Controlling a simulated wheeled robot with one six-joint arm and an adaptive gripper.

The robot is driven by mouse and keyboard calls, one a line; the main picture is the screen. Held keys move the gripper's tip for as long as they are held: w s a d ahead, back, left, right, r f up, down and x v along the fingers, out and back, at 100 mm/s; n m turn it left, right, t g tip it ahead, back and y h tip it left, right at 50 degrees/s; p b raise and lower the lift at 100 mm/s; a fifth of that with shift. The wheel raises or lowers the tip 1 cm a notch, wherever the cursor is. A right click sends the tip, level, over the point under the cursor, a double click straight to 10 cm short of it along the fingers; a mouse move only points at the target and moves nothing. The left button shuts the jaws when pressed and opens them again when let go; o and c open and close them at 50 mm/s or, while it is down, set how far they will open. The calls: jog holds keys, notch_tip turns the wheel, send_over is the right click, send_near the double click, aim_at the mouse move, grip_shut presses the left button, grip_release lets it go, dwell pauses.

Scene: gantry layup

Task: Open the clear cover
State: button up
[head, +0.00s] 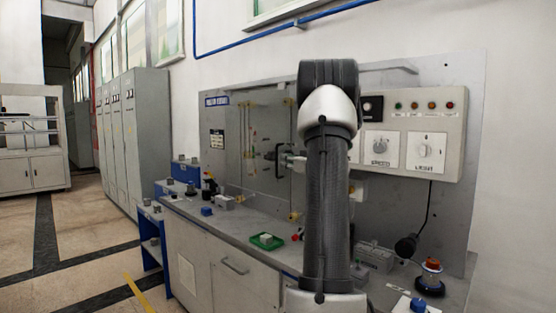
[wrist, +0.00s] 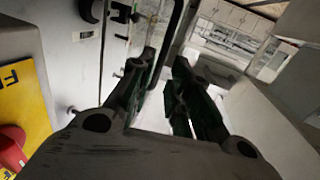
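The clear cover (head: 262,130) is a see-through sheet on the grey wall panel, left of my arm in the head view. It looks closed, though its edges are hard to make out. Its black bar handle (head: 278,161) stands upright near its right side. My gripper (head: 284,160) is at the handle, partly hidden behind my arm. In the wrist view the dark handle (wrist: 171,42) runs between the two fingertips of my gripper (wrist: 166,65), closer to the left finger. The fingers are apart; I cannot tell whether either touches the handle.
A control box (head: 412,135) with knobs and lights is right of my arm. The grey bench (head: 230,226) below holds a green tray (head: 267,241), a blue block (head: 207,211) and a red-topped item (head: 431,277). Grey cabinets (head: 137,135) stand left; the floor there is clear.

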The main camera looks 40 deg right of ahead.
send_over(277, 174)
jog(key=shift+w+d, duration=0.2)
jog(key=shift+w, duration=0.05)
grip_shut()
